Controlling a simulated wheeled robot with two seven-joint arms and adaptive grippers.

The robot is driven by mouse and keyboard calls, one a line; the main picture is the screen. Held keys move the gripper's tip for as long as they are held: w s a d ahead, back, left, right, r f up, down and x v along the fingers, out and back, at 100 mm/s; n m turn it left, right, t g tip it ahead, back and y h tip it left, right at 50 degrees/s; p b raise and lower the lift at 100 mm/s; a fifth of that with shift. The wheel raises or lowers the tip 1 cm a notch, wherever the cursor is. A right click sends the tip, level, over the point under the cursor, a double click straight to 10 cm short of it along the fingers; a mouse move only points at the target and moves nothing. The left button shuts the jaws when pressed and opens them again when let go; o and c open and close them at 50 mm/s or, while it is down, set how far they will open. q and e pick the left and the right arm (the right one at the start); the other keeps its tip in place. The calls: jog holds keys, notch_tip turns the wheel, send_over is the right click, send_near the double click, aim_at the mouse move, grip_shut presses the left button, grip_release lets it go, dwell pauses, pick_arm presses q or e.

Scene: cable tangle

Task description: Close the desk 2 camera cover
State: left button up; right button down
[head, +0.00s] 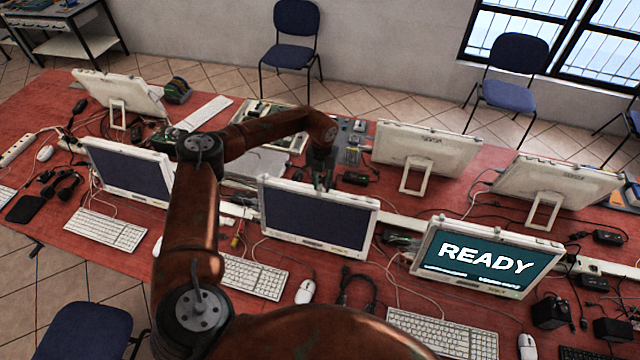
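Three monitors face me along the near side of the red table: a dark one at left (130,172), a dark one in the middle (312,218), and one at right (480,262) lit with "READY". No desk numbers show, so I cannot tell which is desk 2. Camera covers are too small to make out on the top bezels. My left gripper (322,183) points down at the top edge of the middle monitor and overlaps it in the picture. I cannot tell whether it touches. Its fingers are too small and dark to judge. My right gripper is out of view.
The red table (110,258) carries keyboards (105,229), mice (305,291), tangled cables and black adapters (549,312). More monitors (425,150) stand behind with their backs to me. Blue chairs (511,75) stand beyond the table. My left arm hides part of the table's middle.

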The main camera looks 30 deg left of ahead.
aim_at(322, 187)
pick_arm(q)
jog(key=shift+o, duration=0.7)
jog(key=shift+a, duration=0.1)
jog(key=shift+r, duration=0.15)
notch_tip(322, 187, up, 12)
jog(key=shift+f, duration=0.25)
